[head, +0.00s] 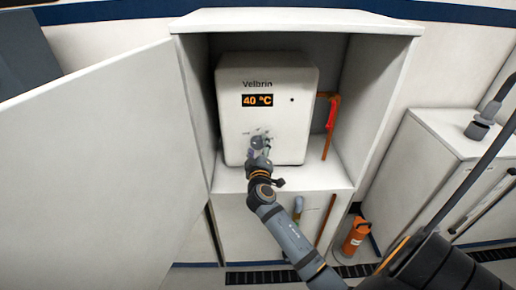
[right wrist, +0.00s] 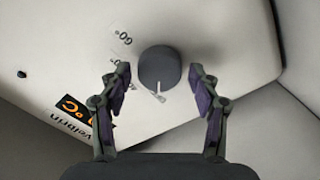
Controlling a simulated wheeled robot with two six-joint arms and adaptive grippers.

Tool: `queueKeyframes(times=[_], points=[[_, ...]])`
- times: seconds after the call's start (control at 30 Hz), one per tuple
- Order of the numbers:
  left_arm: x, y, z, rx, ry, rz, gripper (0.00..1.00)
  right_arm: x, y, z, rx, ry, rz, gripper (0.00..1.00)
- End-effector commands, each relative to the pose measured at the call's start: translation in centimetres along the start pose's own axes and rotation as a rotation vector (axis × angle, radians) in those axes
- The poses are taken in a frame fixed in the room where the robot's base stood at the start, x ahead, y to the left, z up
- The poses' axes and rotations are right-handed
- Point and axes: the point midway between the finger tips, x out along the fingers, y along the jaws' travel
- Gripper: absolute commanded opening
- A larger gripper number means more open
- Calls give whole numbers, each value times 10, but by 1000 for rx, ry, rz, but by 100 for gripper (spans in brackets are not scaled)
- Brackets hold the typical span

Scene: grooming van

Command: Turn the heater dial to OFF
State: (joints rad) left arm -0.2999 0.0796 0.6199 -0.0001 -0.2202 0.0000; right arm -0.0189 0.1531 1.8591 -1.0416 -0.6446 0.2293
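The white heater (head: 300,108) stands in an open cabinet in the head view, its orange display (head: 257,100) reading 40 °C. In the right wrist view the dark round dial (right wrist: 159,66) sits on the heater's front, with a pale pointer toward the bottom of the picture. My right gripper (head: 259,146) is at the heater's lower front and largely hides the dial in the head view. Its fingers (right wrist: 160,76) are open, one on each side of the dial, with gaps visible. My left gripper is not in view.
The cabinet door (head: 95,170) is swung open to the left. A red-handled valve on a copper pipe (head: 331,112) is right of the heater. An orange cylinder (head: 355,236) stands on the floor at right, near a white cabinet (head: 440,165).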

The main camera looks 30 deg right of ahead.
Motion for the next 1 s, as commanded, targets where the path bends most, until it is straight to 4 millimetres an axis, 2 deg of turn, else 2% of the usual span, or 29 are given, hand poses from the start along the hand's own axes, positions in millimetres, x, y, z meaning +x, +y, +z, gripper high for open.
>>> queueKeyframes(times=[0.37, 0.7, 0.83, 1.0], points=[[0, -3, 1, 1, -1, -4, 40, -5, 0, 0, 2, 0, -1, 70], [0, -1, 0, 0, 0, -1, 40, -64, -1, 1, 4, -2, -3, 70], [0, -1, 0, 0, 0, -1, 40, -74, 0, 0, 2, -2, -1, 70], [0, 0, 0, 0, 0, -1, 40, -75, 0, 0, 0, 0, 0, 70]])
